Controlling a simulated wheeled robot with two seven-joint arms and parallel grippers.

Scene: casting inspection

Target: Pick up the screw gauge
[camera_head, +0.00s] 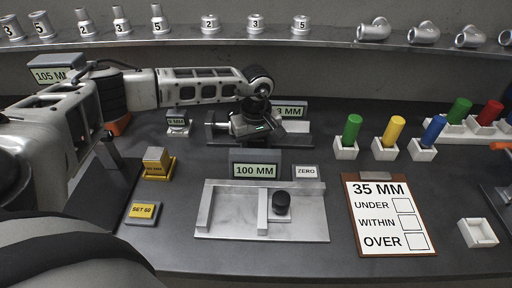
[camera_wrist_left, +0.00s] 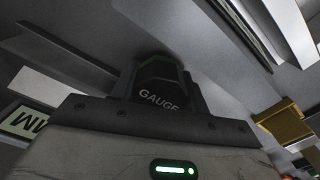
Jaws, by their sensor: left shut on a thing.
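My left gripper (camera_head: 250,130) reaches in from the left to the back middle of the table and is shut on the screw gauge. In the left wrist view, a dark block of the screw gauge (camera_wrist_left: 158,98) carries the word GAUGE, just ahead of the gripper body. In the head view the gripper and wrist hide most of the gauge. A plate and a display ending in "MM" (camera_head: 292,112) show behind and right of the gripper. I cannot tell whether the gauge is clear of its support. My right gripper is not in view.
A 100 MM display (camera_head: 255,170) and a metal fixture (camera_head: 230,212) with a black knob (camera_head: 281,202) stand in front. Yellow blocks (camera_head: 155,166) lie left. A clipboard (camera_head: 388,212), coloured cylinders (camera_head: 395,128) and an empty white tray (camera_head: 478,233) are right. A shelf of fittings runs behind.

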